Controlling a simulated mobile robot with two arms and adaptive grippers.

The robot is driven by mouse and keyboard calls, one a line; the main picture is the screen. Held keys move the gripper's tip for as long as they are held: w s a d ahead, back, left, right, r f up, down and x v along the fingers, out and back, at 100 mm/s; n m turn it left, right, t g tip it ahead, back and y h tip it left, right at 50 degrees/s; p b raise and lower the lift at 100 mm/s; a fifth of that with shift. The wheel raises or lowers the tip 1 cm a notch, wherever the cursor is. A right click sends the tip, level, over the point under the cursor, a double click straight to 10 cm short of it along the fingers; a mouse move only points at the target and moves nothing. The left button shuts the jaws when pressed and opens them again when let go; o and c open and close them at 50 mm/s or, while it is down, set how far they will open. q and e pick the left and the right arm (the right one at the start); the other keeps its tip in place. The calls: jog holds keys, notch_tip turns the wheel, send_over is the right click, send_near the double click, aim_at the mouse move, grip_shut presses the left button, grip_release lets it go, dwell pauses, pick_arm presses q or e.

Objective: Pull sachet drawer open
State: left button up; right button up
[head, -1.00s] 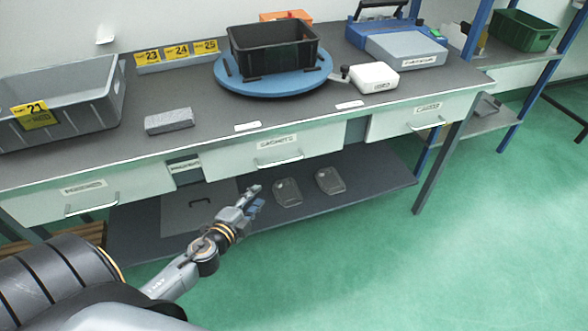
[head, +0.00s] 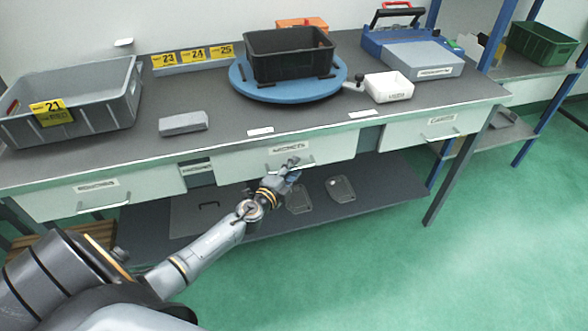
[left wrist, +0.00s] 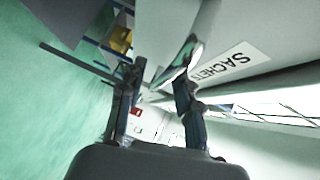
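The sachet drawer (head: 240,163) is the middle light drawer under the workbench, and its front looks closed. Its "SACHETS" label also shows, inverted, in the left wrist view (left wrist: 228,63). A metal bar handle (left wrist: 176,66) sits on the front, partly covered by my gripper. My left gripper (head: 291,168) is at the handle, just in front of the drawer. In the left wrist view, its fingers (left wrist: 156,88) are apart, with the handle at the right finger and partly in the gap. I cannot tell whether they touch. My right gripper is out of view.
Other drawers flank it at left (head: 140,184) and right (head: 400,134). A lower shelf (head: 385,182) with clear trays (head: 340,190) lies below. A black crate (head: 290,58) stands on a blue turntable (head: 245,85) above. The green floor in front is free.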

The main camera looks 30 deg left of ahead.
pick_arm(q)
jog(key=shift+w, duration=0.35)
grip_shut()
